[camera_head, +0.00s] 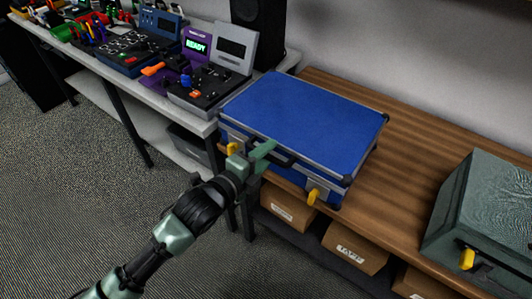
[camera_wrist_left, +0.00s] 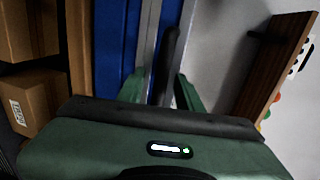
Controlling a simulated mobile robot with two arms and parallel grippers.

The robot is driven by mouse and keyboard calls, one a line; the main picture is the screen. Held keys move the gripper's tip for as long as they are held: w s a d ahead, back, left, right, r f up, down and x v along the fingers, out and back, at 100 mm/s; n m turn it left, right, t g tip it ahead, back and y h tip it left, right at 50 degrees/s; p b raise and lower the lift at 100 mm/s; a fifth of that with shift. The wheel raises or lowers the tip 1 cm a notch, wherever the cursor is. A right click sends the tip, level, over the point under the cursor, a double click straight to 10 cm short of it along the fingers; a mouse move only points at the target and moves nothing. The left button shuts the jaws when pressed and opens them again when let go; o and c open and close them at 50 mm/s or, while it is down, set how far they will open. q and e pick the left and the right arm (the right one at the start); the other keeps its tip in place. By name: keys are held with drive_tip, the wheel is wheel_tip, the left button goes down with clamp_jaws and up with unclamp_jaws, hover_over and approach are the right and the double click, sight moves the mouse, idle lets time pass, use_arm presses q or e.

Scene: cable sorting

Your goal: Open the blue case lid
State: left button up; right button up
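The blue case (camera_head: 305,120) lies flat on the wooden bench with its lid down. It has silver edges, dark corners and two yellow latches, one on the left (camera_head: 233,149) and one on the right (camera_head: 313,197) of its front. A dark handle sits between the latches, partly hidden by my gripper. My left gripper (camera_head: 262,155) is at the middle of the case's front, by the handle. In the left wrist view the dark handle (camera_wrist_left: 169,55) shows between my spread green fingers (camera_wrist_left: 160,92), with the blue case (camera_wrist_left: 110,45) beyond. My right gripper is out of view.
A grey-green case (camera_head: 490,205) with a yellow latch stands on the right of the wooden bench (camera_head: 410,150). Cardboard boxes (camera_head: 355,248) sit on the shelf below. Consoles (camera_head: 205,90) crowd the left table, and a black speaker (camera_head: 258,30) stands behind.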

use_arm(q)
clamp_jaws()
drive_tip(key=shift+f, duration=0.1)
idle(1.2)
